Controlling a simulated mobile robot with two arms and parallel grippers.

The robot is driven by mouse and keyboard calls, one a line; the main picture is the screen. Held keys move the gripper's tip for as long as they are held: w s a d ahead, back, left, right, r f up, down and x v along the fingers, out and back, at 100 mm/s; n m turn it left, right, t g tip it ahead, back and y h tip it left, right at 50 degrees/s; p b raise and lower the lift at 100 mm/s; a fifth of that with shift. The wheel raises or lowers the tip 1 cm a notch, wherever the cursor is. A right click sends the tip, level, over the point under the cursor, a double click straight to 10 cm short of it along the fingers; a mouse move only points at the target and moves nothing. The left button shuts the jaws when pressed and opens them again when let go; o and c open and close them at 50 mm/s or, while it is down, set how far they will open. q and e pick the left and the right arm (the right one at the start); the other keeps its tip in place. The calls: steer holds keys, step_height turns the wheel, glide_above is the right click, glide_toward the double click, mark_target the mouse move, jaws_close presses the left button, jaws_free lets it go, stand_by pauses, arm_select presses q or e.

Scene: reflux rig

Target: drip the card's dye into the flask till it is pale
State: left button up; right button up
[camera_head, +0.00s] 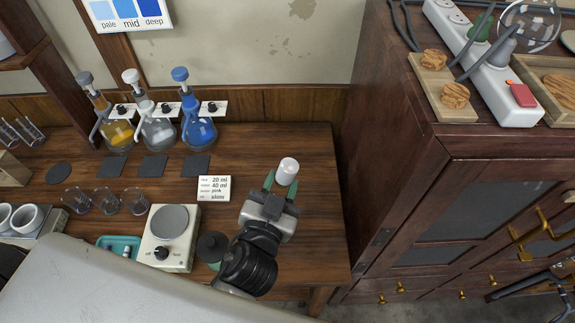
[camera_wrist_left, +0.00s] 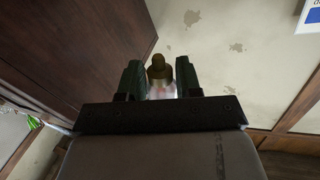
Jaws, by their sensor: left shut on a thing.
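My left gripper (camera_head: 279,183) is shut on a small white-topped container (camera_head: 288,168) over the right part of the bench. In the left wrist view, the container shows a brown rounded tip and a pale pinkish body (camera_wrist_left: 162,90) between the fingers. A card (camera_head: 214,188) on the bench reads "20 ml", "40 ml", "pink" and "slow"; its other words are too small. Three flasks stand at the back left: amber (camera_head: 117,133), clear (camera_head: 158,132) and blue (camera_head: 199,131). A wall chart (camera_head: 127,14) shows pale, mid and deep blue. My right gripper is not in view.
A stirrer (camera_head: 169,240) with a round plate and knob stands at the front. Beside it are a teal tray (camera_head: 107,241) and a dark round-topped object (camera_head: 212,246). Several glass beakers (camera_head: 105,201) stand left. A tall dark cabinet (camera_head: 400,150) borders the bench's right.

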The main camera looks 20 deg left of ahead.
arm_select(q)
steer(key=shift+w+f, duration=0.1)
steer(key=shift+w, duration=0.15)
steer(key=shift+f, duration=0.1)
steer(key=f+b, duration=0.4)
steer(key=shift+s+f, duration=0.2)
steer(key=shift+s, duration=0.15)
steer(key=shift+o, duration=0.3)
steer(key=shift+c, duration=1.4)
stand_by(2.5)
